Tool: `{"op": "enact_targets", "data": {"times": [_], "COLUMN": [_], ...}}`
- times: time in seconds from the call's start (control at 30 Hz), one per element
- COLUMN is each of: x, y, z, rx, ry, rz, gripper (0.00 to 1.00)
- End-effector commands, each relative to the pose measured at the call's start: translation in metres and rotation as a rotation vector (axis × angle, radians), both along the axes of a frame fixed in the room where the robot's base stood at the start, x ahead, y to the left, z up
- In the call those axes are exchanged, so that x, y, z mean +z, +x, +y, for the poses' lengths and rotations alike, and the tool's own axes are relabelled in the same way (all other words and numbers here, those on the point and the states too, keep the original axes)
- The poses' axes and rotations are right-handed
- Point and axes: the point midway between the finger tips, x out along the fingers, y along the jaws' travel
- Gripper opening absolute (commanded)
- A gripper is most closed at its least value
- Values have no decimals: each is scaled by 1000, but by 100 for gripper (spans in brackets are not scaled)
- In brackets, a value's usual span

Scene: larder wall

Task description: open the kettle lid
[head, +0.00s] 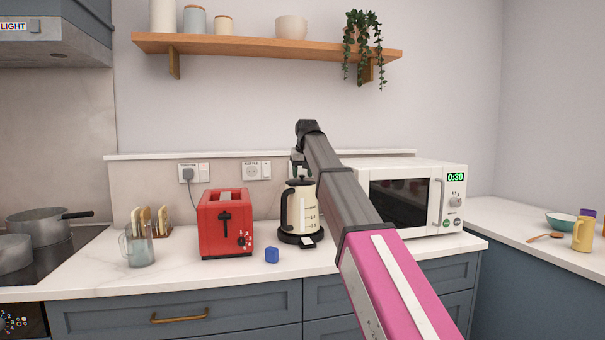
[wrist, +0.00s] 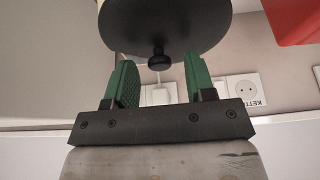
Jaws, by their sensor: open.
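The kettle (head: 299,212) is cream with a black handle and a black lid (head: 300,182). It stands upright on its black base on the counter, and its lid looks shut. In the wrist view the black lid (wrist: 140,22) fills the top middle, with a small round knob (wrist: 159,62) sticking out of it. My gripper (wrist: 158,72) is open. Its two green fingers stand apart on either side of the knob, with gaps on both sides and nothing held. In the head view my arm reaches over the kettle, and the fingers are mostly hidden or too small to make out.
A red toaster (head: 224,227) stands left of the kettle, and a white microwave (head: 455,218) stands to the right. A wooden shelf (head: 265,43) is above. A glass jug (head: 138,250) stands farther left.

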Motion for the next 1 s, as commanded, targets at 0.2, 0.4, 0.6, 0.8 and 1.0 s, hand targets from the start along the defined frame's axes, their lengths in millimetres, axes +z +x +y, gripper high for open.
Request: {"op": "enact_targets", "data": {"times": [0.2,0.4,0.6,0.8,1.0], "x": [0,0,1,6,15], "y": [0,0,-2,-7,-17], "z": [0,0,0,2,6], "rx": [0,0,1,1,3], "ry": [0,0,-10,-47,-115], "rz": [0,0,-18,-97,-236], "gripper": [30,0,0,0,0]}}
